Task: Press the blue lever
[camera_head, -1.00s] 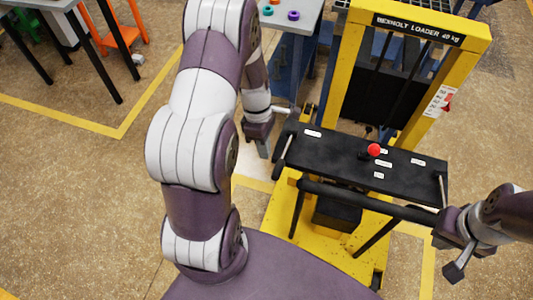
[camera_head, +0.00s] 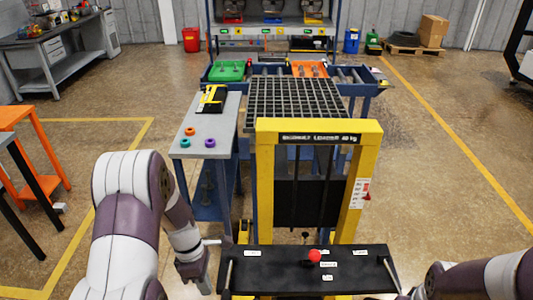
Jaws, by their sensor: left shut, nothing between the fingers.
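A small blue part (camera_head: 272,17) shows at the far rack, between a red part (camera_head: 233,17) and an orange part (camera_head: 312,17). It is too small to tell whether it is the blue lever. My left gripper (camera_head: 204,286) is shut and empty, pointing down beside the left end of the loader's black panel (camera_head: 285,275), far from the rack. My right arm comes in at the lower right. Its gripper (camera_head: 416,294) is largely cut off by the bottom edge, close to the panel's right end; its jaws are hidden.
The yellow loader (camera_head: 265,190) stands directly ahead, with a red knob (camera_head: 315,256) on its panel. Behind it are a black grid platform (camera_head: 295,100) and a roller conveyor (camera_head: 345,75). A grey table (camera_head: 209,120) stands left. Open floor lies right.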

